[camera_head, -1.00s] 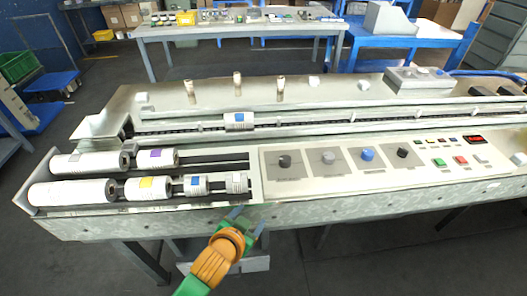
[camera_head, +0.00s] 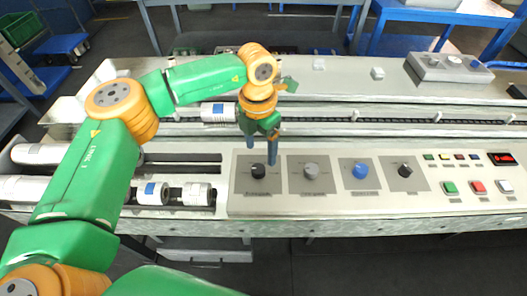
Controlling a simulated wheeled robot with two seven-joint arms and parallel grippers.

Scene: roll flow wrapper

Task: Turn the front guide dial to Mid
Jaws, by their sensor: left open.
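The control panel (camera_head: 330,204) carries a row of four dials on grey plates. From left to right they are a black dial (camera_head: 258,171), a grey dial (camera_head: 310,170), a blue dial (camera_head: 360,171) and a black dial (camera_head: 404,171). Their labels are too small to read, so I cannot tell which is the front guide dial. My left gripper (camera_head: 261,154) points down, open, its two blue fingers above and around the leftmost black dial's far side. I cannot tell whether the fingers touch it. My right gripper is not in view.
Rolls with white wrap (camera_head: 183,194) lie on rods left of the panel. Coloured push buttons (camera_head: 478,187) and a red display (camera_head: 502,158) are at the right. A chain track (camera_head: 400,117) runs behind the dials. A grey control box (camera_head: 448,67) stands at the back right.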

